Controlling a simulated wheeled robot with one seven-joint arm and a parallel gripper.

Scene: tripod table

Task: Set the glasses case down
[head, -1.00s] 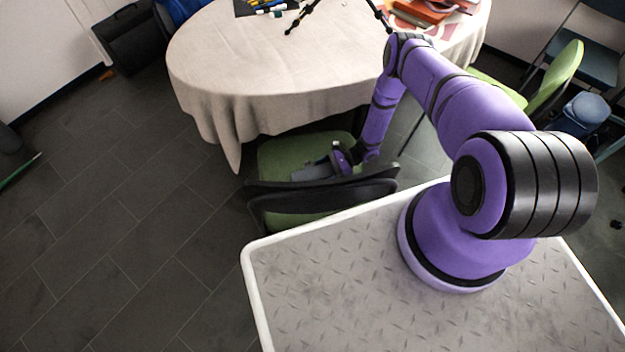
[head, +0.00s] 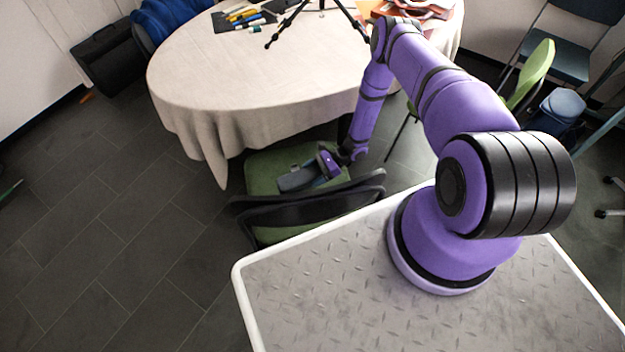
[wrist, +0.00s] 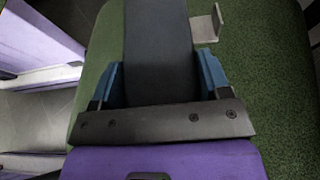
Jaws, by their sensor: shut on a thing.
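The glasses case (wrist: 158,45) is a dark grey, long box between my gripper's blue finger pads in the wrist view. In the head view the case (head: 297,179) shows over the green chair seat (head: 262,172). My gripper (head: 318,172) is shut on the case; it also shows in the wrist view (wrist: 160,82). The green seat fills the background in the wrist view (wrist: 258,70). I cannot tell whether the case touches the seat.
The chair's black backrest (head: 310,208) stands between the seat and my base. A round table with a pale cloth (head: 250,85) is just beyond, holding pens (head: 245,15) and a tripod (head: 320,15). A small grey metal bracket (wrist: 207,25) is beside the case.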

